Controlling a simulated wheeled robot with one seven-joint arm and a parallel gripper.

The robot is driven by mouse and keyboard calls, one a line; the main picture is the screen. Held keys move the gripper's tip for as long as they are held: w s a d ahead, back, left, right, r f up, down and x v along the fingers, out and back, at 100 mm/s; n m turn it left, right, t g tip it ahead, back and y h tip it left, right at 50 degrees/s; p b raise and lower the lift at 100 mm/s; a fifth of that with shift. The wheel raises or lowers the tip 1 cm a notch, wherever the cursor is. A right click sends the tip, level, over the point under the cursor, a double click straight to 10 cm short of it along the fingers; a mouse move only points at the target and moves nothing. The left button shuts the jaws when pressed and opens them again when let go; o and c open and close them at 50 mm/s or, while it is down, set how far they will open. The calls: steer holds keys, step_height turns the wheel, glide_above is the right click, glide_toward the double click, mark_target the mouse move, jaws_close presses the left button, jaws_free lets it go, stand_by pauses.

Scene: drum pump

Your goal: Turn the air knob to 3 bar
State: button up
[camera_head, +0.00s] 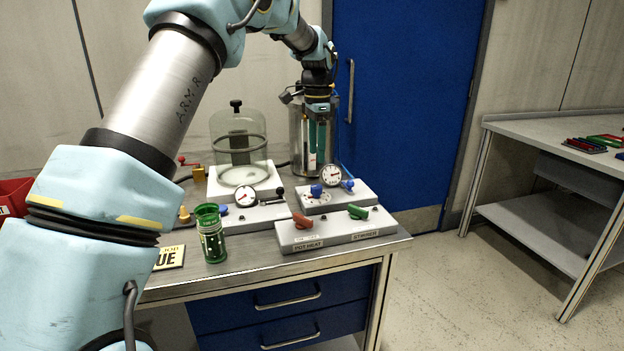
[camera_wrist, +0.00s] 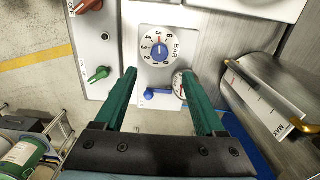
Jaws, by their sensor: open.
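The air knob is a round blue knob (camera_wrist: 159,52) on a white dial marked BAR with numbers around it. A small red mark shows near the knob's upper edge; I cannot read its setting surely. In the head view the blue knob (camera_head: 316,190) sits on a grey box beside a white round gauge (camera_head: 331,175). My gripper (camera_wrist: 158,74) is open and empty, its green fingers apart. In the wrist view the knob lies just beyond and between the fingertips. In the head view my gripper (camera_head: 317,150) points down above and behind the box, apart from the knob.
A blue lever (camera_wrist: 158,93) sits close to the knob. The gauge (camera_wrist: 179,86) is partly hidden by a finger. A front box carries a red handle (camera_head: 302,220) and a green handle (camera_head: 357,211). A metal cylinder (camera_head: 298,135) stands behind; a glass jar (camera_head: 238,150) stands left.

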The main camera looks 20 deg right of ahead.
mark_target(316, 186)
step_height(316, 186, down, 10)
steer(key=shift+f+p, duration=0.2)
steer(key=shift+p, duration=0.85)
jaws_close()
